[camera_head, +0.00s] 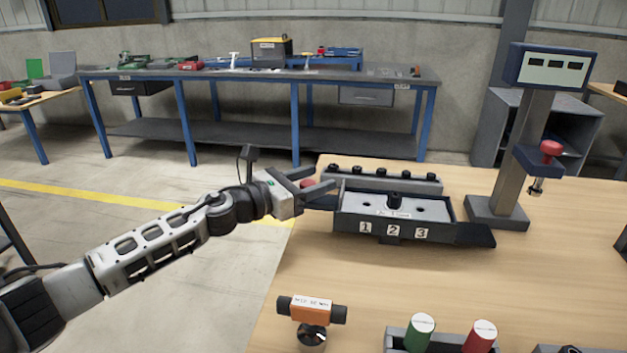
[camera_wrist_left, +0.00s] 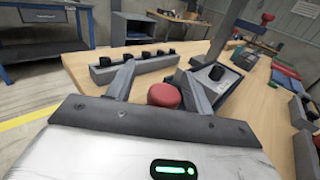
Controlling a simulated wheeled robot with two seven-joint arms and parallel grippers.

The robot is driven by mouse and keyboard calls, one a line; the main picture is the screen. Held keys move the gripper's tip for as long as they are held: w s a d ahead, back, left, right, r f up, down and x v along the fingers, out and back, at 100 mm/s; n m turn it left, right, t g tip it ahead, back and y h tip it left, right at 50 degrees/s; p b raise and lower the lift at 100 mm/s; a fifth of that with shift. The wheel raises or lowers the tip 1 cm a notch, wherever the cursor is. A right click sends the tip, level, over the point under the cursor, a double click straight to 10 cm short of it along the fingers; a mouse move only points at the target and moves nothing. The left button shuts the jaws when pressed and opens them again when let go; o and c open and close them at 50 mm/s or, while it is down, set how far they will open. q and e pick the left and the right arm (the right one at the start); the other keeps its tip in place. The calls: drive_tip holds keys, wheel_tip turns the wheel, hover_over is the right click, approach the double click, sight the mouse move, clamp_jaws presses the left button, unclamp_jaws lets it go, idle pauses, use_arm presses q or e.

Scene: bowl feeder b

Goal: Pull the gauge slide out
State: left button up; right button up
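The gauge block (camera_head: 350,225) is a dark box on the wooden table, with plates marked 1, 2 and 3 on its front. A pale slide top (camera_head: 370,205) with holes and a black peg (camera_head: 395,200) shows in it. A red knob (camera_head: 307,183) is at its left end, partly hidden by my left gripper (camera_head: 318,183). In the left wrist view the red knob (camera_wrist_left: 165,95) stands between the spread fingers of my left gripper (camera_wrist_left: 160,82), with a visible gap at the left finger. My right gripper is not in view.
A rack of black pegs (camera_head: 380,178) lies behind the block. A press stand (camera_head: 505,180) is at right. An orange-labelled gauge (camera_head: 311,308) and a holder with green (camera_head: 420,332) and red (camera_head: 480,335) cylinders are in front. Bare table lies between.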

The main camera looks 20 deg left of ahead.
use_arm(q)
drive_tip(key=b+v, duration=0.5)
drive_tip(key=v, duration=1.1)
drive_tip(key=shift+b, duration=0.3)
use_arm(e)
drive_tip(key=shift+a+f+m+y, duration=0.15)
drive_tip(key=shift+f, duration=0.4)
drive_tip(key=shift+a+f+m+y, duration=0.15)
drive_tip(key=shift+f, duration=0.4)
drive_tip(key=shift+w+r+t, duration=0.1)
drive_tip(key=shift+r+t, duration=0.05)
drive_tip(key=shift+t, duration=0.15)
